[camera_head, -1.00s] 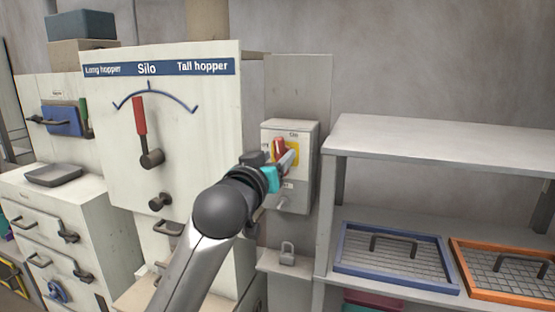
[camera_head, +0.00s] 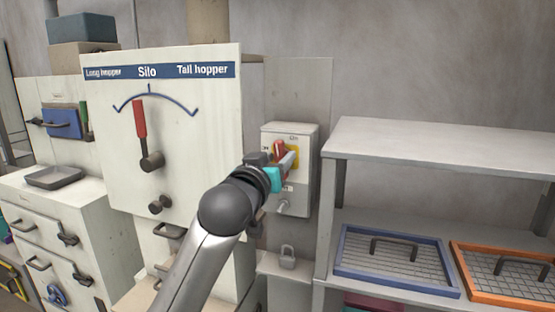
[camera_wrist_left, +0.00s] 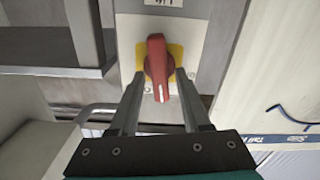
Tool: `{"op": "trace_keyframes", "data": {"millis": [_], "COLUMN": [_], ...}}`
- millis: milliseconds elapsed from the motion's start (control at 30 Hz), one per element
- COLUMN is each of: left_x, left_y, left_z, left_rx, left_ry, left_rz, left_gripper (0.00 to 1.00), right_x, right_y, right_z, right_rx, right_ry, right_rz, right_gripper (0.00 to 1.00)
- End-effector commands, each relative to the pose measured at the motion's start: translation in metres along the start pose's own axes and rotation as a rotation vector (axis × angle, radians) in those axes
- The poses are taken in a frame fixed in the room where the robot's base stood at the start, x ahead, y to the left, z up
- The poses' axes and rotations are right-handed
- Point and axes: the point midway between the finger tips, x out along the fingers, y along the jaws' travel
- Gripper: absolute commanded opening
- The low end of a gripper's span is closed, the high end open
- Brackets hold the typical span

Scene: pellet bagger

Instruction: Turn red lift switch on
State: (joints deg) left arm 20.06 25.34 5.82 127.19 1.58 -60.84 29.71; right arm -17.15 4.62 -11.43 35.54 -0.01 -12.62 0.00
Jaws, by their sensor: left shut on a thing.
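The red lift switch (camera_head: 279,147) is a red rotary handle on a yellow plate, on the front of a pale switch box (camera_head: 305,165) fixed to a grey panel. In the left wrist view, the red handle (camera_wrist_left: 156,62) stands nearly lengthwise in the picture, its white-marked end towards my gripper. My left gripper (camera_head: 288,160) is at the handle, shut on it. In the left wrist view, the fingers (camera_wrist_left: 160,78) lie either side of the handle's near end. The arm hides part of the box's left side. My right gripper is not in view.
A small lever (camera_head: 283,207) sits low on the box, above a ledge with a grey padlock (camera_head: 287,256). The Silo panel (camera_head: 200,120) with its red pointer lever (camera_head: 140,120) stands left. A grey shelf (camera_head: 440,145) stands right, holding blue-framed (camera_head: 395,282) and orange-framed mesh trays (camera_head: 510,292).

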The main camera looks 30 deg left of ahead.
Motion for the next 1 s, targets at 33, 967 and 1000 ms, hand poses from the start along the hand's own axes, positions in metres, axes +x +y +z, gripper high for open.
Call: {"op": "trace_keyframes", "data": {"millis": [33,967,1000], "left_x": [0.0,0.0,0.0], "left_y": [0.0,0.001,0.001], "left_z": [0.001,0.001,0.001], "left_rx": [0.0,0.175,0.175], "left_ry": [-0.001,-0.002,-0.002], "left_rz": [0.0,-0.001,-0.001], "left_gripper": [0.0,0.55,0.55], "right_x": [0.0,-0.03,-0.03], "right_y": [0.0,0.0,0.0], "right_z": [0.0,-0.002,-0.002], "right_rx": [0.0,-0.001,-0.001], "right_ry": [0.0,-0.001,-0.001], "right_rz": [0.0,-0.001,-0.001], "right_gripper": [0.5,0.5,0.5]}}
